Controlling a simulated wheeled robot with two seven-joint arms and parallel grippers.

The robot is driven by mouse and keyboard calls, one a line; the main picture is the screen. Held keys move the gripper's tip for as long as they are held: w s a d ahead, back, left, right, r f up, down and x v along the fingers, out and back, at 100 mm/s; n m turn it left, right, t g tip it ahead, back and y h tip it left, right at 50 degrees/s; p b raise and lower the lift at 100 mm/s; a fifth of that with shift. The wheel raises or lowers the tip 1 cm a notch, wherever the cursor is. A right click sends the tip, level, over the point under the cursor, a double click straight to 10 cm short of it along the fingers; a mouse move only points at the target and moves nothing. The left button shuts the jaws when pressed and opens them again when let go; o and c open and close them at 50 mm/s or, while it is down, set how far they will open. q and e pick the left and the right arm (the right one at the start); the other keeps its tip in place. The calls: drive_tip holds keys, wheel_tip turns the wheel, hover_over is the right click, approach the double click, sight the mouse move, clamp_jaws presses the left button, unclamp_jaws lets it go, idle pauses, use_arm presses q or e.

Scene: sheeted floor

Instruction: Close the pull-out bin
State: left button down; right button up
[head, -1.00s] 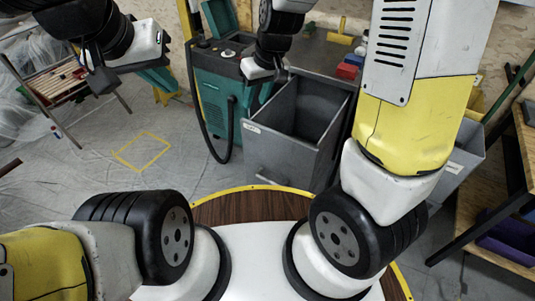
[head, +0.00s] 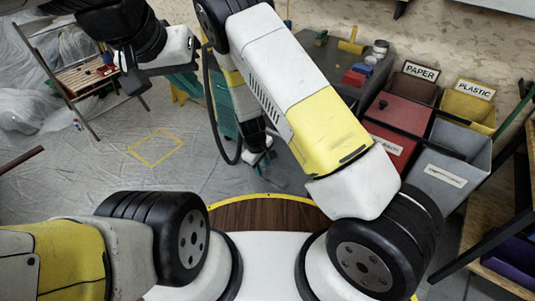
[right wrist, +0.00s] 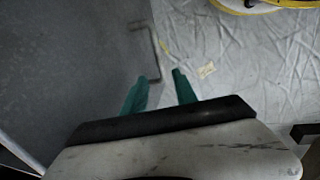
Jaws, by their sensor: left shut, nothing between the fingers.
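The pull-out bin (right wrist: 85,65) shows in the right wrist view as a large grey panel filling the left side. A thin bar handle (right wrist: 158,50) is at its right edge. In the head view my right gripper (head: 264,182) hangs low past my right arm, which hides the bin there. My left gripper (head: 184,86) is shut and empty, above the floor at upper left.
A dark counter (head: 328,57) carries red and blue blocks. A red bin (head: 400,112), a PAPER bin (head: 418,87), a PLASTIC bin (head: 466,105) and a grey labelled bin (head: 440,180) stand at right. A wooden rack (head: 80,75) is at left. The sheeted floor (head: 130,190) is clear at centre left.

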sight(265, 179)
drive_tip(key=f, duration=0.4)
drive_tip(key=w+f, duration=0.1)
drive_tip(key=f, duration=0.2)
drive_tip(key=shift+d+f, duration=0.1)
drive_tip(key=shift+d, duration=0.25)
clamp_jaws()
idle(1.1)
